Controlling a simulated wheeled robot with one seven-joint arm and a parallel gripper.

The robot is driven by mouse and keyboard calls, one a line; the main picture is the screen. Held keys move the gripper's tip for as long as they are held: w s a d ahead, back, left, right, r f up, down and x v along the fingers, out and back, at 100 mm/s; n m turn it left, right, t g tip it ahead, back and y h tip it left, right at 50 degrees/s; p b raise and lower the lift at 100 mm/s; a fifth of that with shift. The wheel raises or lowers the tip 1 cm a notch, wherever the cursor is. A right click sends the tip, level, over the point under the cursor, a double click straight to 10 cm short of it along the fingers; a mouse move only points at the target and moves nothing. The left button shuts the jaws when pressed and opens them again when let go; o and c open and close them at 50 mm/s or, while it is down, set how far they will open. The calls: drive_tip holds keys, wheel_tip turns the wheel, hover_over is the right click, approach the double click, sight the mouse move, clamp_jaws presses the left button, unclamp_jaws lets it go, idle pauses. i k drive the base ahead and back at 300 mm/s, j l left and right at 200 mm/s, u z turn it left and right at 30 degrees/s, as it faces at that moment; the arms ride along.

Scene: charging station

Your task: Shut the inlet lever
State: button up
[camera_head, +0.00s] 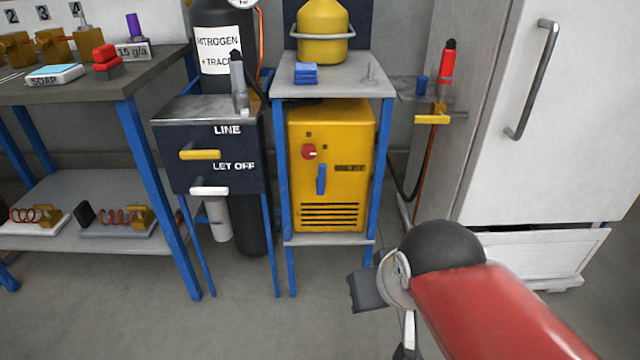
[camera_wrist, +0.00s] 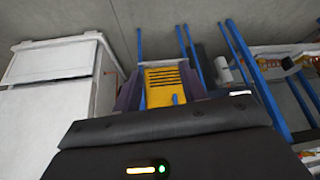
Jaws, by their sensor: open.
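A dark valve box (camera_head: 170,135) stands left of centre in the head view. A yellow lever (camera_head: 200,154) sits level on its front below the word LINE. A white lever (camera_head: 209,191) sits level below the words LET OFF. Another yellow lever (camera_head: 432,119) sits level on a pipe at the wall on the right. None is labelled inlet, so I cannot tell which is the inlet lever. My gripper (camera_head: 362,290) is low in front of the blue-legged stand, apart from all these levers. In the wrist view my gripper (camera_wrist: 161,88) is open and empty, its dark fingers spread.
A yellow machine (camera_head: 345,212) with a red knob and blue handle stands inside the blue-legged stand (camera_head: 284,90). A gas cylinder (camera_head: 215,75) stands behind the valve box. A workbench (camera_head: 100,82) is at left, a white cabinet (camera_head: 555,110) at right. Floor in front is clear.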

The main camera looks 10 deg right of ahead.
sight(320, 181)
drive_tip(key=i+j+z, duration=0.15)
drive_tip(key=j, duration=0.35)
drive_tip(key=i+j+z, duration=0.1)
drive_tip(key=j, duration=0.45)
drive_tip(key=i+j+z, duration=0.15)
drive_tip(key=j, duration=0.4)
drive_tip(key=k+l, duration=0.05)
